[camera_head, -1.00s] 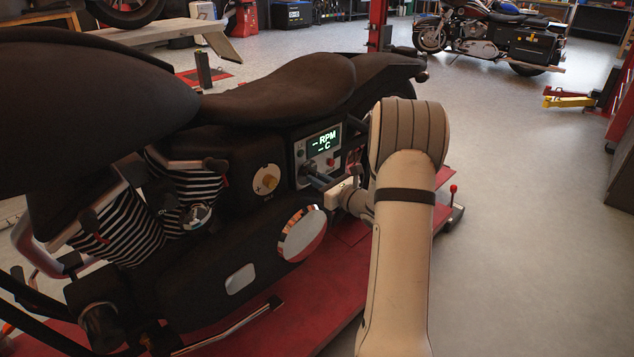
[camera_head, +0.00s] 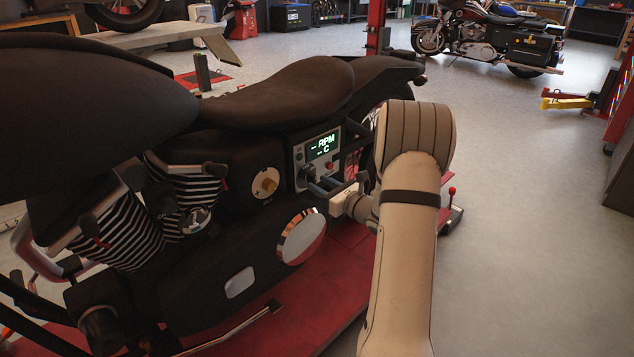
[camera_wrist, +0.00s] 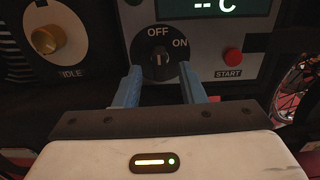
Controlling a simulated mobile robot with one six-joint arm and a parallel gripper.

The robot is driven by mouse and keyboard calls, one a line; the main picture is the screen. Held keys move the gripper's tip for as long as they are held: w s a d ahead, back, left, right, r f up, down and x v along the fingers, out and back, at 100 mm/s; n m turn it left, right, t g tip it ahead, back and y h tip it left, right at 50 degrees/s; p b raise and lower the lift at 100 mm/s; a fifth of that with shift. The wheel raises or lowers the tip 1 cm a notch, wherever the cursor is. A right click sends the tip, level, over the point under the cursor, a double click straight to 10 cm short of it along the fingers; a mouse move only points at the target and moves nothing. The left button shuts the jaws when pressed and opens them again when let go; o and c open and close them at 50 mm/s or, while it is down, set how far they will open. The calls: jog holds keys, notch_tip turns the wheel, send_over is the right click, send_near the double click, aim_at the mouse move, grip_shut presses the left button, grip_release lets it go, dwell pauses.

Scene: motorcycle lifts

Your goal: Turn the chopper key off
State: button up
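The chopper key is a round black switch (camera_wrist: 158,62) on a grey control panel (camera_head: 298,156), on the side of the black chopper (camera_head: 285,95). OFF is printed above the switch and ON at its upper right. Its pale centre mark stands upright, towards OFF. My gripper (camera_wrist: 160,72) has its two blue fingers apart, one at each lower side of the switch, with a gap between them. It holds nothing. In the head view my gripper (camera_head: 318,183) is in front of the panel and partly hides it. The display (camera_head: 323,146) reads "-- RPM" and "-- C".
A red START button (camera_wrist: 229,57) is right of the switch. A yellow IDLE knob (camera_wrist: 47,40) is to its left. The chopper stands on a red lift (camera_head: 300,305). Open grey floor (camera_head: 520,200) lies to the right, with another motorcycle (camera_head: 485,40) behind.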

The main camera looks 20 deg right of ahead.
jog(key=p+v, duration=0.1)
jog(key=v, duration=0.4)
jog(key=shift+s+d, duration=0.15)
jog(key=shift+s, duration=0.2)
jog(key=s+a+r+n+g+y+p, duration=0.2)
jog(key=s+a+r+n+g+p, duration=0.25)
jog(key=a+r, duration=0.3)
jog(key=s+a+r+n+g+y+p, duration=0.1)
jog(key=s+a+r+n+g+p, duration=0.4)
jog(key=a, duration=0.3)
jog(key=s+a+r+n+g+y+p, duration=0.25)
jog(key=a+r+n+p, duration=0.25)
jog(key=a+r+n, duration=0.25)
jog(key=s+a+r+n+g+h+p, duration=0.3)
jog(key=s+r+n+g+h+p, duration=0.15)
jog(key=s+r+n+p, duration=0.4)
jog(key=s+d+r+n+t+h+p, duration=0.2)
jog(key=s+d+r+n+h+p, duration=0.2)
jog(key=s+r+n+h+p, duration=0.2)
jog(key=shift+s+r+h, duration=0.6)
jog(key=shift+s+r, duration=0.1)
jog(key=shift+r, duration=0.2)
jog(key=shift+c, duration=0.5)
